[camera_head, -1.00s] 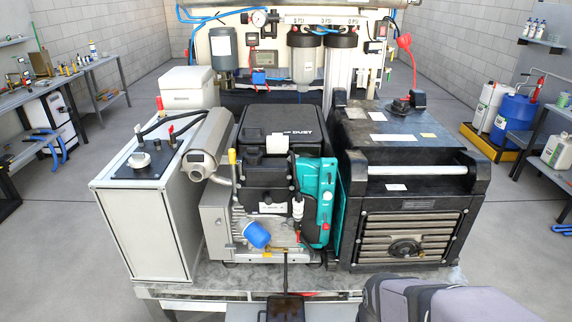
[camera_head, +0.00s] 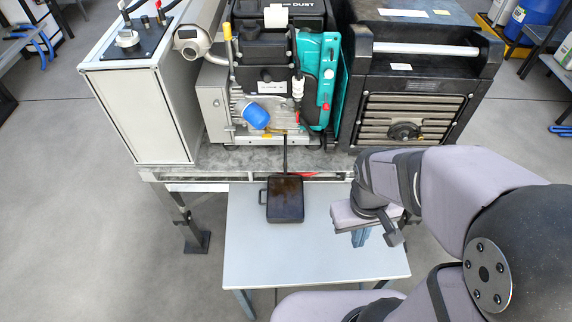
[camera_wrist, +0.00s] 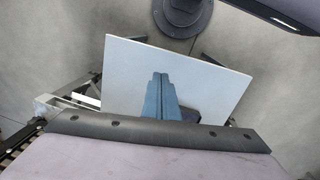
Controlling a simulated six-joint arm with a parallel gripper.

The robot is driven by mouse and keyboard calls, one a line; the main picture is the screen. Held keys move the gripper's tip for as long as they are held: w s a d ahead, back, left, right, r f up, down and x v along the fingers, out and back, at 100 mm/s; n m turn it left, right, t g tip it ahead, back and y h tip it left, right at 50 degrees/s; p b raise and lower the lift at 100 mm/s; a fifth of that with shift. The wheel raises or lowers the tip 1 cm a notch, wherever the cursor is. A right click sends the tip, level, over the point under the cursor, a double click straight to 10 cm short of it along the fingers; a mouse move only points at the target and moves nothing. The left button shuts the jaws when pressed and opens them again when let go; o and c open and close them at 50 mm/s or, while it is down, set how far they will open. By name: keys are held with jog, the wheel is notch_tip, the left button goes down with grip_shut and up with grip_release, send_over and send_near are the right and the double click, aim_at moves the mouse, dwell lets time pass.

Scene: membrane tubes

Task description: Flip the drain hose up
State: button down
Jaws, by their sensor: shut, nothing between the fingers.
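A thin dark hose (camera_head: 285,155), which looks like the drain hose, hangs from the lower front of the engine (camera_head: 270,85) in the head view. It points down over the platform edge to a black drain pan (camera_head: 286,217). My gripper (camera_head: 361,240) is to the right of the pan, above the small white table, apart from hose and pan. Its blue fingers point down. In the wrist view the fingers (camera_wrist: 160,80) are together and empty over the table; the hose is not visible there.
The white table (camera_head: 250,262) has free room left of and in front of the pan. The metal platform edge (camera_head: 220,174) runs behind it. A blue oil filter (camera_head: 256,115) sits left of the hose; a black generator (camera_head: 420,100) stands at right.

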jog(key=w+d+f+n+t+h+b, duration=0.4)
jog(key=w+f+n+t+h+b, duration=0.15)
jog(key=w+f+n+b, duration=0.85)
jog(key=w+a+f+n+t+y+b, duration=0.3)
jog(key=w+a+n+t+b, duration=0.1)
jog(key=a+n+b, duration=0.4)
jog(key=w+a+f+n+t+y+b, duration=0.3)
jog(key=a+n+b, duration=0.5)
jog(key=a+n, duration=0.4)
jog(key=shift+w+f+n+t, duration=0.15)
jog(key=shift+w+n+t, duration=0.15)
jog(key=shift+w+t, duration=0.35)
jog(key=shift+s, duration=0.1)
